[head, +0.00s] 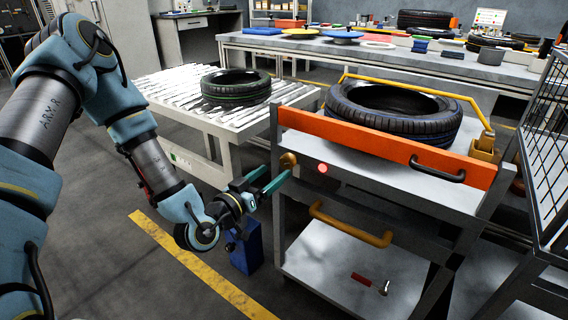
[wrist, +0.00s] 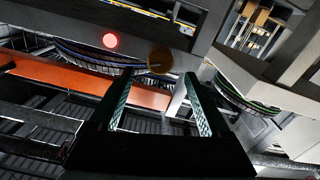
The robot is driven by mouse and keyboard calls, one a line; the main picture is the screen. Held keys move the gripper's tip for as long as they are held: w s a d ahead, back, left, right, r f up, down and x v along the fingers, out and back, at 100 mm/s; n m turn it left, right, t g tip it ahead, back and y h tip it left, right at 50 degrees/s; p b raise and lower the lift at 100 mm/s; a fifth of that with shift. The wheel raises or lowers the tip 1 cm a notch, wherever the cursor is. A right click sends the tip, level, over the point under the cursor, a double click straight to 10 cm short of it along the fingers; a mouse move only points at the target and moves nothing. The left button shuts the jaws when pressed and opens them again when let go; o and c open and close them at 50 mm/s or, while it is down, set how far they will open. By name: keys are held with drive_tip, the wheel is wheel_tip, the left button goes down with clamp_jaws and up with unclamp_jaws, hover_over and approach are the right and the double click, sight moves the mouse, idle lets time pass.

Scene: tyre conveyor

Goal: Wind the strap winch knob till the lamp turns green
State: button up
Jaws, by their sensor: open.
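A round brass-coloured knob (head: 288,160) sits on the left end of the cart's front, below the orange board. The lamp (head: 323,169) to its right glows red. It glows red in the wrist view (wrist: 110,41) too. My gripper (head: 279,173) is open and empty, with its teal fingers pointing at the knob. In the wrist view the knob (wrist: 160,60) lies ahead of the gap between the fingertips (wrist: 160,76), and the fingers do not close on it. I cannot tell the exact distance left between them.
The grey cart (head: 395,195) carries a large tyre (head: 440,125) behind an orange board (head: 385,146), with a yellow bar (head: 420,85) over it. A yellow handle (head: 350,225) juts out below. A roller conveyor (head: 180,95) with another tyre (head: 236,95) stands behind. A wire cage (head: 548,150) is at right.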

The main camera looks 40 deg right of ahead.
sight(285, 163)
drive_tip(key=x, duration=0.6)
clamp_jaws()
idle(0.7)
